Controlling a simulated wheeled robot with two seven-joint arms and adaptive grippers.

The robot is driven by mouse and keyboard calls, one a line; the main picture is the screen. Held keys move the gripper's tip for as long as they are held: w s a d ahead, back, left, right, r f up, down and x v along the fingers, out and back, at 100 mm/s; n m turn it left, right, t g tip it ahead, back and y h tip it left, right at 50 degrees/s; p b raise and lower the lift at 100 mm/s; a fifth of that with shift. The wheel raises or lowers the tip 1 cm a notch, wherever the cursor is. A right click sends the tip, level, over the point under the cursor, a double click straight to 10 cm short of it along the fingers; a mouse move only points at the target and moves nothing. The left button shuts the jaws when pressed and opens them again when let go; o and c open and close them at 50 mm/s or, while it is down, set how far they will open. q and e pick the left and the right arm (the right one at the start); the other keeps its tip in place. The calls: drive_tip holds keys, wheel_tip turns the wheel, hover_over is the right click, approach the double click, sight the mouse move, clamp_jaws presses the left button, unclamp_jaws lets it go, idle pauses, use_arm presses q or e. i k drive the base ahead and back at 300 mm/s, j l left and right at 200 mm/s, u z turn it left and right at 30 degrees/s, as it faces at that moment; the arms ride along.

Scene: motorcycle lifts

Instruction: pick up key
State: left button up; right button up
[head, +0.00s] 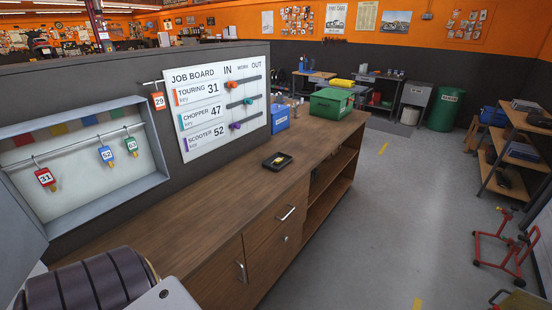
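Keys with numbered tags hang from a rail in the recessed key cabinet (95,190) at the left. They are a red tag 31 (45,177), a blue tag 52 (106,154) and a green tag 47 (131,146). The job board (212,103) lists touring 31, chopper 47 and scooter 52. A black tray (270,166) on the counter holds a small yellowish item, too small to identify. Neither gripper's fingertips show.
The wooden counter (215,200) is clear in front of the cabinet. A blue box (280,118) and a green box (331,103) stand farther along it. A red stand (505,245) and shelves are at the right. The floor between is open.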

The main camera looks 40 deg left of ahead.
sight(278, 160)
drive_tip(key=i+u, duration=0.1)
drive_tip(key=i, duration=1.5)
drive_tip(key=i+l+u, duration=0.1)
drive_tip(key=i+u, duration=0.2)
drive_tip(key=i, duration=0.35)
drive_tip(key=i+u, duration=0.2)
drive_tip(key=u, duration=0.2)
drive_tip(key=i+l+u, duration=0.2)
drive_tip(key=u, duration=0.2)
drive_tip(key=i+l+u, duration=0.1)
drive_tip(key=u, duration=0.4)
drive_tip(key=l+u, duration=0.25)
drive_tip(key=u, duration=0.25)
drive_tip(key=i+l+u, duration=0.1)
drive_tip(key=l+u, duration=0.15)
drive_tip(key=u, duration=0.25)
drive_tip(key=l+u, duration=0.25)
drive_tip(key=u, duration=0.2)
drive_tip(key=l+u, duration=0.2)
drive_tip(key=u, duration=0.3)
drive_tip(key=k+l+u, duration=0.1)
drive_tip(key=u, duration=0.4)
drive_tip(key=k+l, duration=0.05)
drive_tip(key=l, duration=0.05)
